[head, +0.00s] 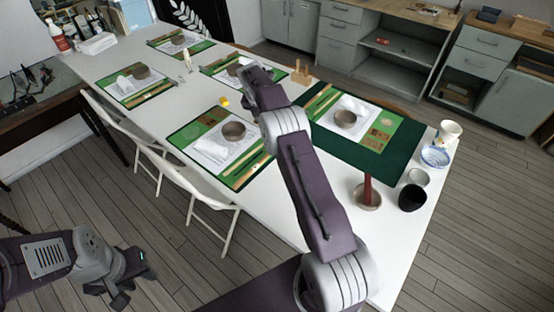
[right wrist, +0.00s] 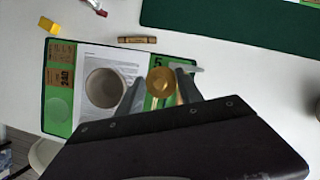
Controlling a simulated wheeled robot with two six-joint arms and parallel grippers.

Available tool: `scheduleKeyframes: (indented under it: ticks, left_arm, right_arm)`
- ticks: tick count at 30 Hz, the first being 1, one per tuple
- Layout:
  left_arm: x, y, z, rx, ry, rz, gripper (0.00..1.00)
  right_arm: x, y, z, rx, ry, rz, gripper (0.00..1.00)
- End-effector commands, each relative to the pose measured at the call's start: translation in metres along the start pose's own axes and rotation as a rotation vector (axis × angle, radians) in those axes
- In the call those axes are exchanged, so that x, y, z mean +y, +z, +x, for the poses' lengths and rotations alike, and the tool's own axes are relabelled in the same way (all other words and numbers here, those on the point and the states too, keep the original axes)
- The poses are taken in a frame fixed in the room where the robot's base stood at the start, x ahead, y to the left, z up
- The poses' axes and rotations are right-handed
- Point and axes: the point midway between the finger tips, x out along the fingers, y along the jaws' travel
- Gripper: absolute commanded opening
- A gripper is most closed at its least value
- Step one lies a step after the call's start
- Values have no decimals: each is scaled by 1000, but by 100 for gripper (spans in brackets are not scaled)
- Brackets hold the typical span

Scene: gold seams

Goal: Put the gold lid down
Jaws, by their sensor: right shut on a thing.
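The gold lid (right wrist: 160,82) is a small round gold piece, seen from above in the right wrist view. My right gripper (right wrist: 158,88) is shut on it, one finger on each side. The lid is over the right part of a green place mat (right wrist: 60,124), beside a grey-brown bowl (right wrist: 105,87). I cannot tell its height above the mat. In the head view my right arm reaches over the table, and the lid is not made out there. My left gripper (head: 136,280) is low at the left, off the table; its finger opening is unclear.
The white table (head: 290,215) holds several green mats with papers and bowls. A yellow block (right wrist: 50,25) and a wooden bar (right wrist: 137,39) lie near the mat. Cups (head: 412,198) and a blue-white bowl (head: 435,157) stand at the right edge. White chairs (head: 190,185) line the left.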

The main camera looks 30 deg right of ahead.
Motion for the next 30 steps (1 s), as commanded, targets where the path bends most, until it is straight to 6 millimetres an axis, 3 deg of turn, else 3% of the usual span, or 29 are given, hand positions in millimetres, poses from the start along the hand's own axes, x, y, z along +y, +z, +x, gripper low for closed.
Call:
scheduleKeyframes:
  ticks: [1,3,16,25,30]
  left_arm:
    - [0,2,14,0,0,0,36]
    - [0,2,23,-1,0,0,36]
    - [-1,5,50,0,0,0,36]
    - [-1,5,53,0,0,0,36]
    - [-1,7,66,0,0,0,36]
  right_arm:
    - [-4,-8,7,2,-1,1,6]
    - [-10,-16,9,1,1,1,6]
    - [-61,-86,27,-1,2,0,6]
    - [-71,-99,32,1,1,0,6]
    - [-71,-111,60,3,-1,-1,6]
